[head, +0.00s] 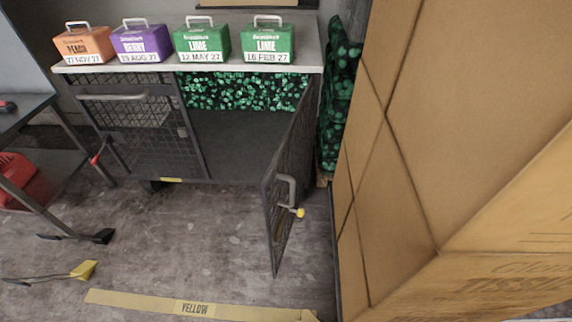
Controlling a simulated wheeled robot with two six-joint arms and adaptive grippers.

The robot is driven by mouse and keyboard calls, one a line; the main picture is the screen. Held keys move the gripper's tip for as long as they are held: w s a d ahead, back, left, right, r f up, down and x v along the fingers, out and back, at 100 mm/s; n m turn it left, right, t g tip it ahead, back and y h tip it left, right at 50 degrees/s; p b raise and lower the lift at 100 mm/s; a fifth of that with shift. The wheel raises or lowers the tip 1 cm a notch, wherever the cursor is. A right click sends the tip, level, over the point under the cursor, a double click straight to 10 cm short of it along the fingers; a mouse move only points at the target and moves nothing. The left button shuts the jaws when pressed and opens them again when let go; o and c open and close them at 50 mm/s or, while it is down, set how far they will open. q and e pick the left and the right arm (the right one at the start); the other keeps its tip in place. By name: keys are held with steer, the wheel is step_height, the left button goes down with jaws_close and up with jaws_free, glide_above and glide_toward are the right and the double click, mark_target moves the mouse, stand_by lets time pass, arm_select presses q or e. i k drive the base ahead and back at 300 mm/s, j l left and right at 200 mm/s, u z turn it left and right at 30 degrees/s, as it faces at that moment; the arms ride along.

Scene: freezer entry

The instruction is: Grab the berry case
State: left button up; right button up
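The berry case (140,43) is a purple box with a white top handle, labelled BERRY and 19 AUG 27. It stands upright on the pale top of a cage cabinet (200,66). It is second from the left in a row of cases. An orange PEACH case (84,46) stands to its left. A green LIME case (202,44), dated 12 MAY 27, stands to its right. Neither of my grippers shows in the head view.
The cabinet's right mesh door (287,180) stands open into the floor space. Stacked cardboard boxes (420,130) block the right side. A dark table (25,110) stands at the left. A yellow-ended tool (75,272) lies on the floor near a yellow floor strip (140,299).

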mark_target(138, 44)
steer(key=i+j, duration=0.15)
steer(key=j, duration=0.2)
steer(key=i+j+z, duration=0.1)
steer(key=j, duration=0.3)
steer(key=i+j, duration=0.15)
steer(key=j, duration=0.25)
steer(key=i+j, duration=0.15)
steer(key=j, duration=0.2)
steer(key=i+j+z, duration=0.1)
steer(key=j, duration=0.3)
steer(key=i+j, duration=0.15)
steer(key=j, duration=0.25)
steer(key=z, duration=0.05)
